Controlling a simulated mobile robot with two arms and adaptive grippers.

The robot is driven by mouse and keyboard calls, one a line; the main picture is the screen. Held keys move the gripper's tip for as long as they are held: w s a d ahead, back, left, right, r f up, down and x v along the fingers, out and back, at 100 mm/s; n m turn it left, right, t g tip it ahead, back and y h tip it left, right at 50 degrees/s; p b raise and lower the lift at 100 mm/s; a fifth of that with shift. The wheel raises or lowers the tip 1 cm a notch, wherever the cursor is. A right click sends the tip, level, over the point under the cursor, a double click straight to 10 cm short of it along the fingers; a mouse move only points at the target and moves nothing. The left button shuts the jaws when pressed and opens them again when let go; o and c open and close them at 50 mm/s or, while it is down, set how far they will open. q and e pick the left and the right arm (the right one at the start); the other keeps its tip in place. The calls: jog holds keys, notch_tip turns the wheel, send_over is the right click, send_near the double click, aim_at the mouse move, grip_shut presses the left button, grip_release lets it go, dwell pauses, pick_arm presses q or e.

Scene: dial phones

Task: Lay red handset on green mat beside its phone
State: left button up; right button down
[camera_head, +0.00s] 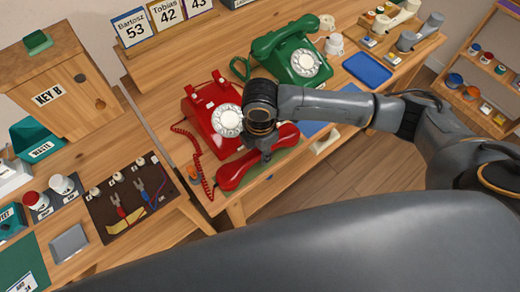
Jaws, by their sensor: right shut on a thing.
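The red phone (203,117) stands on the wooden desk with its cradle empty. The red handset (232,174) is in front of it, joined by a coiled red cord (186,133). My right gripper (266,155) comes from above and is shut on the middle of the handset. The green mat (268,175) shows partly under and beside the handset; the handset and gripper hide the rest. I cannot tell whether the handset touches the mat. My left gripper is not in view.
A green phone (298,58) with its handset on stands behind, close to my right arm. A blue tray (367,68) lies to the right. A tool mat (130,200) and a KEY B box (62,86) are at left. The desk's front edge is close to the green mat.

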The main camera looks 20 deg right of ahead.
jog(key=shift+f, duration=0.1)
jog(key=c, duration=1)
grip_release()
jog(key=shift+c, duration=0.2)
notch_tip(320, 180, up, 12)
jog(key=shift+r, duration=0.2)
jog(key=shift+s+f, duration=0.1)
